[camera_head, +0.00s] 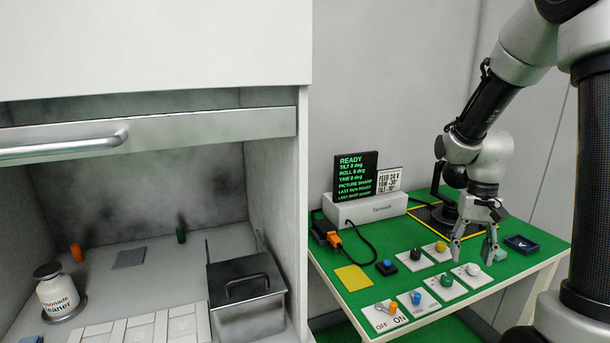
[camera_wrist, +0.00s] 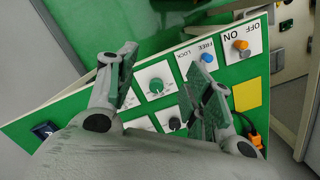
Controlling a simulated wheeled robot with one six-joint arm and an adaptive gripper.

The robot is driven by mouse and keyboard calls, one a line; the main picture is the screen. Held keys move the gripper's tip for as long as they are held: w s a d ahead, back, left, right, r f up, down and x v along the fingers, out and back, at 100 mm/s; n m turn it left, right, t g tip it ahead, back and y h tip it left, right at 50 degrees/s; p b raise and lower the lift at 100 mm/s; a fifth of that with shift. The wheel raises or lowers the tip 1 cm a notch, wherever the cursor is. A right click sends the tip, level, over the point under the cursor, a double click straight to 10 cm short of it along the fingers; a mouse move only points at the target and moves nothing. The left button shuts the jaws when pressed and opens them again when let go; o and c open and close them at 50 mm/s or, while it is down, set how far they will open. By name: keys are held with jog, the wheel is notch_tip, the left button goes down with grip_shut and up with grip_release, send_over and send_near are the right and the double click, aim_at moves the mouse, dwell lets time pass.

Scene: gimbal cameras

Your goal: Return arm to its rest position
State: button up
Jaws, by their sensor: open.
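My gripper (camera_head: 473,248) is open and empty above the right part of the green table (camera_head: 345,297). Its fingers point down over the white knob plates. In the wrist view my gripper (camera_wrist: 157,92) shows two spread fingers, with a green knob (camera_wrist: 156,85) on its plate between them. My arm comes down from the upper right in the head view. A white knob (camera_head: 472,269) and a green knob (camera_head: 447,280) are close to the fingers; I cannot tell the exact height between them.
A black screen (camera_head: 356,176) reading READY stands on a white box (camera_head: 365,208) at the back. An orange-tipped cable runs beside it. Switch plates with orange (camera_head: 393,307) and blue levers are at the front. A cabinet with a metal bin (camera_head: 247,295) and bottle (camera_head: 58,293) stands left.

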jog(key=s+a+r+n+t, duration=0.2)
jog(key=s+r+t, duration=0.1)
jog(key=s+r, duration=0.5)
jog(key=s+a+r+n+t, duration=0.1)
jog(key=s+a+r+t, duration=0.1)
jog(key=s+r, duration=0.5)
jog(key=shift+s+r+n+t, duration=0.35)
jog(key=shift+s+n+t, duration=0.05)
jog(key=shift+s, duration=0.2)
jog(key=shift+c, duration=0.2)
dwell(3.6)
